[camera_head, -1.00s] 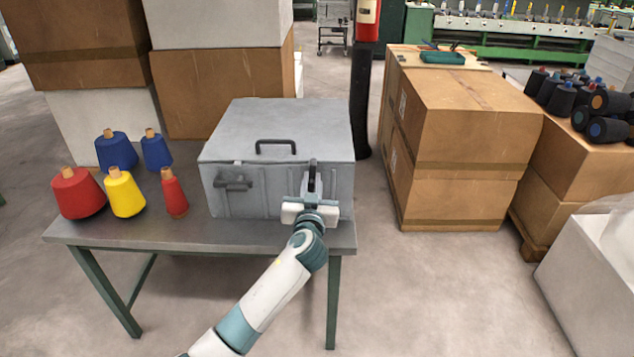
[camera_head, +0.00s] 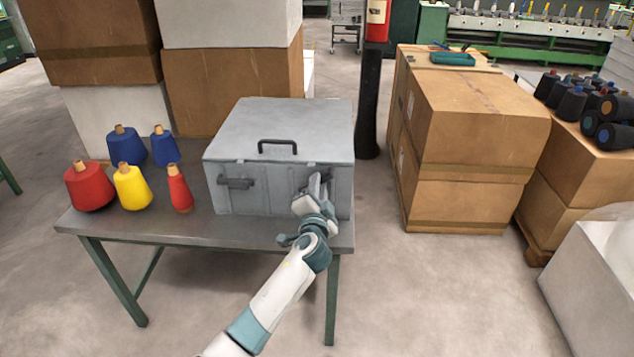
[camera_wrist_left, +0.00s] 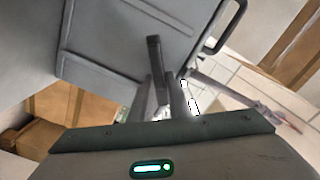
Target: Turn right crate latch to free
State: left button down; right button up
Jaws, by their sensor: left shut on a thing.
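The grey crate (camera_head: 280,130) stands closed on the table, with a black carrying handle (camera_head: 277,143) on its lid. Its left latch (camera_head: 236,183) lies roughly level on the front face. My left gripper (camera_head: 314,184) is at the right part of that face, rolled to a tilt and shut on the right crate latch, which it mostly hides. In the left wrist view the crate (camera_wrist_left: 120,50) appears steeply tilted, and a dark bar (camera_wrist_left: 153,70) stands at the fingers; I cannot tell the latch's exact angle. My right gripper is not in view.
Red, blue and yellow yarn cones (camera_head: 130,188) stand left of the crate on the grey table (camera_head: 200,232). Cardboard boxes (camera_head: 465,130) are stacked to the right, and more boxes (camera_head: 230,90) stand behind. The floor between table and right boxes is clear.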

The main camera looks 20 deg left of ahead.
pick_arm(q)
jog(key=shift+d+f+m, duration=0.15)
jog(key=shift+f+m, duration=0.05)
jog(key=shift+m, duration=0.8)
jog(key=shift+d+f+m+p, duration=0.15)
jog(key=shift+m+p, duration=0.1)
jog(key=shift+m, duration=0.35)
jog(key=shift+a+f+m+p, duration=0.15)
jog(key=shift+m+p, duration=0.1)
jog(key=shift+m, duration=0.35)
jog(key=m, duration=0.2)
jog(key=shift+d+f+m, duration=0.15)
jog(key=shift+f+m, duration=0.25)
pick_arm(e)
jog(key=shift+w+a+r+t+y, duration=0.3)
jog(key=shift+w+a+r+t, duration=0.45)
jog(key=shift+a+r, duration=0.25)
